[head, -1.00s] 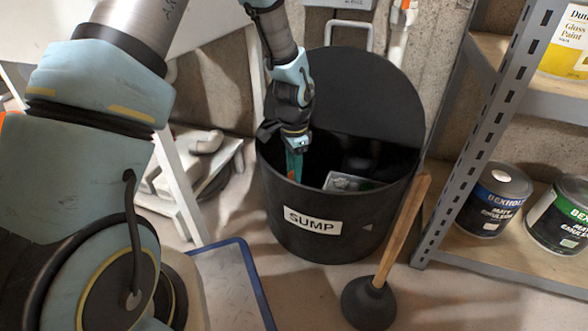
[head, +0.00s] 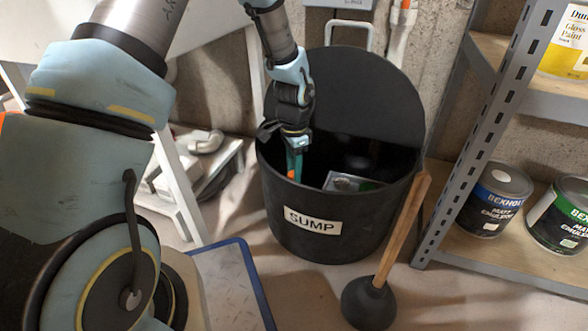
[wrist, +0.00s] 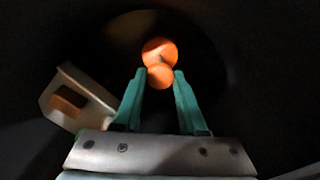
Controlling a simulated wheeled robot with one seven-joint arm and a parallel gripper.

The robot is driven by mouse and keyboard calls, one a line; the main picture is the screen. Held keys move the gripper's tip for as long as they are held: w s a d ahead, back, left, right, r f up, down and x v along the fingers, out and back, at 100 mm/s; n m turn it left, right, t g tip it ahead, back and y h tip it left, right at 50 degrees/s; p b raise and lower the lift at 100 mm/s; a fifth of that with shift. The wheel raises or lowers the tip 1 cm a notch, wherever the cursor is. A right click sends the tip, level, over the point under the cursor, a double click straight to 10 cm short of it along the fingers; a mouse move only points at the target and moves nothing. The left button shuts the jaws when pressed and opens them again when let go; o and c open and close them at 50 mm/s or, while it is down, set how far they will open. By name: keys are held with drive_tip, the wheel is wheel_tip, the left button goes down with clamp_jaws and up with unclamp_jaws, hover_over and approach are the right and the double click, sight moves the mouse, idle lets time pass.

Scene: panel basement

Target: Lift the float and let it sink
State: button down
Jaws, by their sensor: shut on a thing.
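The black round sump (head: 355,235), labelled SUMP, stands open on the floor with its dark lid raised behind it. My gripper (head: 295,168) reaches down inside its left part. In the wrist view, my gripper (wrist: 160,76) has its two teal fingers on either side of an orange float (wrist: 158,52). The float shows as a larger round part beyond a smaller one between the fingertips, and the gripper is shut on it. In the head view the float is mostly hidden by the fingers and rim. The inside is too dark to make out the water level.
A grey box-like part (head: 345,182) sits inside the sump, right of my gripper. A plunger (head: 370,301) leans on the sump's front right. A metal shelf (head: 500,250) with paint tins (head: 494,200) stands at right. A pale box-like part (wrist: 78,98) is left of the fingers.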

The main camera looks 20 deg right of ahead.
drive_tip(key=shift+r, duration=0.1)
wheel_tip(320, 180, up, 7)
drive_tip(key=p, duration=0.8)
drive_tip(key=shift+p, duration=0.4)
drive_tip(key=shift+c, duration=2.2)
unclamp_jaws()
wheel_tip(320, 180, up, 11)
drive_tip(key=p, duration=0.4)
drive_tip(key=shift+p, duration=0.4)
drive_tip(key=shift+f, duration=0.2)
